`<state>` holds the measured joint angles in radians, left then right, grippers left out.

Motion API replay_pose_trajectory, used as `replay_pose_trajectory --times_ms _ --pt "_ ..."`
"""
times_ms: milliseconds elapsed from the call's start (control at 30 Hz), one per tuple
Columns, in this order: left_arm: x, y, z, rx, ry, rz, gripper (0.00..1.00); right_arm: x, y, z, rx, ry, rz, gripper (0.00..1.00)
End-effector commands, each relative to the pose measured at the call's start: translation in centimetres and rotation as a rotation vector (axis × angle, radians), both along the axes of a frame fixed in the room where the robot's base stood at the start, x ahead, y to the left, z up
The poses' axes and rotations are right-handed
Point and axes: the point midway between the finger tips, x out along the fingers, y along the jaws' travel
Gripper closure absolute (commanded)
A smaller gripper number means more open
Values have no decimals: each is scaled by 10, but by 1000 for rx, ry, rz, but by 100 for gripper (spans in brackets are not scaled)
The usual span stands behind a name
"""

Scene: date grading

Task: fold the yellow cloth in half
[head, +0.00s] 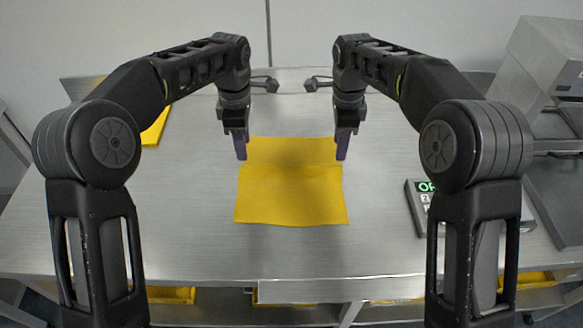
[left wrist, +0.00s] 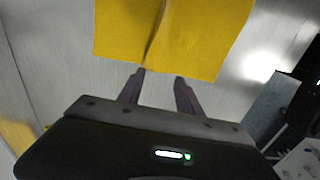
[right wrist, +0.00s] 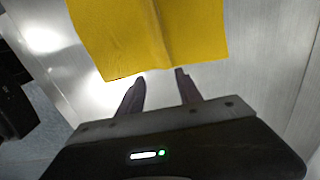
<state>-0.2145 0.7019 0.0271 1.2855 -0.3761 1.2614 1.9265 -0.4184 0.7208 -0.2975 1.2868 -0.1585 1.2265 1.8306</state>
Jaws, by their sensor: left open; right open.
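The yellow cloth (head: 290,195) lies on the metal table in front of me. A crease or layer edge runs across it, with a narrower strip on the far side; I cannot tell whether this is a fold. My left gripper (head: 241,150) is open and empty at the cloth's far left corner. My right gripper (head: 341,150) is open and empty at its far right corner. The cloth also shows in the left wrist view (left wrist: 195,35) and the right wrist view (right wrist: 150,35), just beyond the fingertips, with nothing between the fingers.
The metal table (head: 190,210) is clear around the cloth. Another yellow item (head: 156,128) lies at the left, partly behind my left arm. A metal machine (head: 550,80) stands at the far right. Yellow bins (head: 172,294) show below.

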Motion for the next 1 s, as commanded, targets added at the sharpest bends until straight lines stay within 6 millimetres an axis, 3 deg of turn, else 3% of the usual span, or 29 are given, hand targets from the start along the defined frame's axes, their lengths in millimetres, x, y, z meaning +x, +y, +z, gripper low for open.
replay_pose_trajectory --times_ms 267,700,1000 --pt "0 0 -8 0 1 0 58 0 0 -9 -1 2 0 58" --pt "0 0 -68 0 2 0 58 0 0 -69 -1 3 0 58" --pt "0 0 -81 0 0 0 58 0 0 -80 0 0 0 58"
